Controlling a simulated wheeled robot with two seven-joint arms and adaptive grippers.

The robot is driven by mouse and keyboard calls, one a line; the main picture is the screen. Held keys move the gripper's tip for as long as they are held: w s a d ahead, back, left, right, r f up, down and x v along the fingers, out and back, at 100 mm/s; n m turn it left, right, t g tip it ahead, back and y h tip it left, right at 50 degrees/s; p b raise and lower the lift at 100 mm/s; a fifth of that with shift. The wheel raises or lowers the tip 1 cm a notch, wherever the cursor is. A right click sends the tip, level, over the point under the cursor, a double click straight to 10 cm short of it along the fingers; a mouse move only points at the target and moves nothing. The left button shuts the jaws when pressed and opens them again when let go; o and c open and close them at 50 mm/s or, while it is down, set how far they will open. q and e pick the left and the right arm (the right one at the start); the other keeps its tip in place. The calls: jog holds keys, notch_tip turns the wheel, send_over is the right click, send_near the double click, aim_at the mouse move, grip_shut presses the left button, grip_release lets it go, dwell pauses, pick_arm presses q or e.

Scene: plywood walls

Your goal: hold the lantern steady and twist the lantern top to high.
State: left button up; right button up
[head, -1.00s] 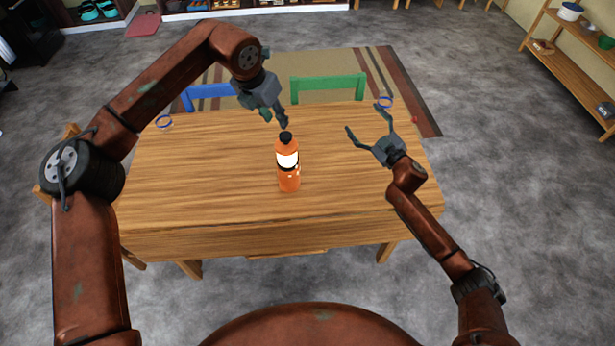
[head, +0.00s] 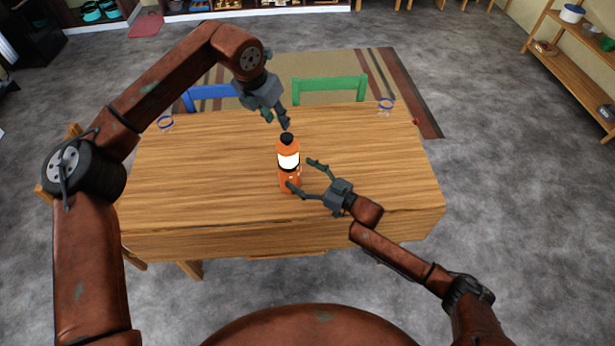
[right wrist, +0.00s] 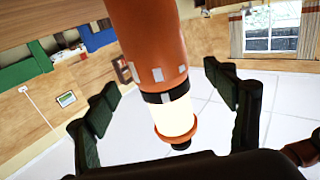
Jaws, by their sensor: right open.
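The lantern (head: 288,161) is an orange cylinder with a lit white band and a dark top knob. It stands upright on the wooden table (head: 210,195). My right gripper (head: 299,174) is open at the lantern's right side, its fingers reaching toward the lower body. In the right wrist view the lantern (right wrist: 152,50) appears top-down between the spread fingers, with gaps on both sides. My left gripper (head: 277,121) is above and just behind the dark top, fingers pointing down. Its fingers look apart and hold nothing.
Two glasses with blue rims stand at the table's far corners, one on the left (head: 165,123) and one on the right (head: 386,105). A blue chair (head: 210,97) and a green chair (head: 330,88) are behind the table. The tabletop around the lantern is clear.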

aim_at(290, 167)
jog(key=shift+x, duration=2.55)
jog(key=shift+c, duration=0.4)
